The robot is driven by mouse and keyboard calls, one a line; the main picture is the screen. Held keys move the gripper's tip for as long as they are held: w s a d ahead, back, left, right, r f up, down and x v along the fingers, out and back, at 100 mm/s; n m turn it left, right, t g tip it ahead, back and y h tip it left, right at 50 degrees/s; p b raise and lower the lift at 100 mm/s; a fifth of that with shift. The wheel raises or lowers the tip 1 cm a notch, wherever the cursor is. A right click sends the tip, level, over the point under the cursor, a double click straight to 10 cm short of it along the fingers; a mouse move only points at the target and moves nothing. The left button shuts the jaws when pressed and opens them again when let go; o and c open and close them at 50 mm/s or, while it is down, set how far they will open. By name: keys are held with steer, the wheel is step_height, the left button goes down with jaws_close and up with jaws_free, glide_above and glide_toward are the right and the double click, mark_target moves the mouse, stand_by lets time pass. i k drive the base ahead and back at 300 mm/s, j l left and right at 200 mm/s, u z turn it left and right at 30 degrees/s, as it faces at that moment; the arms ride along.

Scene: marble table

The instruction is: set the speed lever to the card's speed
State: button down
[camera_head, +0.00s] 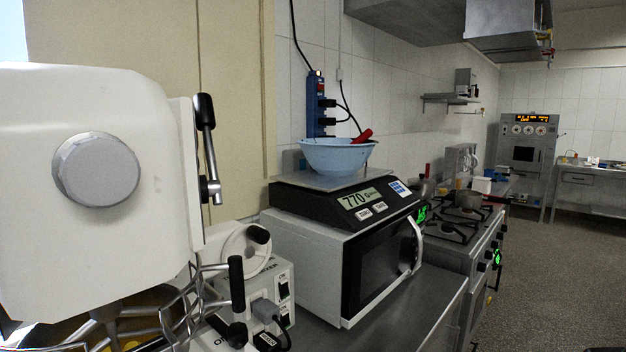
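A large white mixer (90,235) with a round grey cap fills the left side. A black-handled lever (205,112) on a metal pivot stands nearly upright on its right side. A second black handle (237,284) is lower, beside the wire bowl guard (185,310). I cannot tell which of these is the speed lever, and no speed marks are readable. No card with a speed is seen. My gripper is not in view.
A microwave (300,262) stands on the steel counter, with a scale (338,208) reading 770 and a blue bowl (337,156) on top. A white box (270,285) with a switch and plug sits between mixer and microwave. A stove (470,225) stands beyond; the floor at right is clear.

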mark_target(205, 116)
steer(key=u, duration=2.3)
steer(key=k+l+z, duration=0.1)
steer(key=z, duration=0.25)
steer(key=l+z, duration=0.45)
steer(key=z, duration=0.25)
steer(key=k+l, duration=0.05)
